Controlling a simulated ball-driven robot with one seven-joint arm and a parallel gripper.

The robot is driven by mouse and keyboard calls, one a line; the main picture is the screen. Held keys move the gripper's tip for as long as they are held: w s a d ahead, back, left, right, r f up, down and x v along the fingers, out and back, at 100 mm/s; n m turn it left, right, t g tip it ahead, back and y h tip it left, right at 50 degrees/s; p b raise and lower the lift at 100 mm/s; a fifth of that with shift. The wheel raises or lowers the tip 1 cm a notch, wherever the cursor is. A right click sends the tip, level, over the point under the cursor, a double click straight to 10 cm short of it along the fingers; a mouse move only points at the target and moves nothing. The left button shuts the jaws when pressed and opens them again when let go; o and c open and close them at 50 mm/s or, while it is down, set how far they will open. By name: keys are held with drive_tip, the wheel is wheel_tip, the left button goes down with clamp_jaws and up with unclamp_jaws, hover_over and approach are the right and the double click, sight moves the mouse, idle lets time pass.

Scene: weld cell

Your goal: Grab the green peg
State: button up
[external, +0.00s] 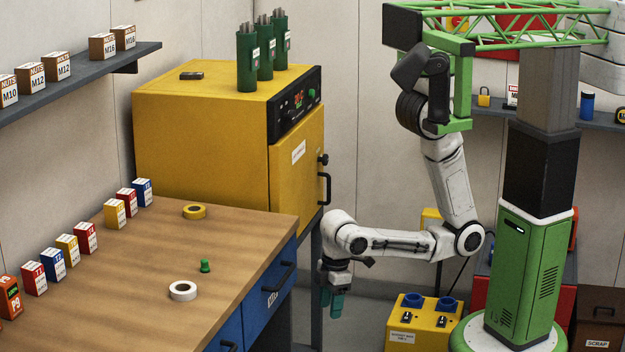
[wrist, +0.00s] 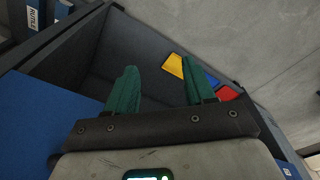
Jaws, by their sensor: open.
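The green peg (external: 205,266) is small and stands upright on the wooden workbench (external: 130,290), between a yellow tape roll and a white tape roll. My gripper (external: 330,302) hangs pointing down to the right of the bench, beyond its blue drawers and well apart from the peg. In the wrist view my gripper (wrist: 157,88) shows two green fingers spread apart with nothing between them. The peg is not visible in the wrist view.
The yellow tape roll (external: 195,212) and white tape roll (external: 183,291) flank the peg. Several small boxes (external: 67,248) line the bench's left side. A yellow oven (external: 205,140) stands behind. The wrist view shows a dark open bin (wrist: 150,60) below.

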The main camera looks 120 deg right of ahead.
drive_tip(key=d+r+m+g+h+p, duration=0.2)
drive_tip(key=d+r+m+h+p, duration=0.2)
drive_tip(key=d+r+m+h, duration=0.75)
drive_tip(key=w+d+r+y, duration=0.1)
drive_tip(key=w+d+r, duration=0.1)
drive_tip(key=w+r, duration=0.1)
drive_tip(key=w+d+r+m+b, duration=0.1)
drive_tip(key=w+d+r, duration=0.2)
drive_tip(key=r, duration=0.1)
drive_tip(key=w+d+r+m+g+y, duration=0.1)
drive_tip(key=w+d+r, duration=0.1)
drive_tip(key=w+r, duration=0.1)
drive_tip(key=shift+w+d+r+y, duration=0.25)
drive_tip(key=shift+w+y, duration=0.1)
drive_tip(key=w+d+r+m+y+b, duration=0.1)
drive_tip(key=w+r+m+y, duration=0.1)
drive_tip(key=w+m, duration=0.15)
drive_tip(key=t+y+b, duration=0.2)
drive_tip(key=y+b, duration=0.1)
drive_tip(key=y, duration=0.6)
approach(205, 265)
drive_tip(key=shift+m, duration=0.4)
drive_tip(key=f, duration=0.5)
drive_tip(key=f+p, duration=0.1)
drive_tip(key=f, duration=0.2)
drive_tip(key=shift+s+a, duration=0.1)
drive_tip(key=shift+a, duration=0.15)
clamp_jaws()
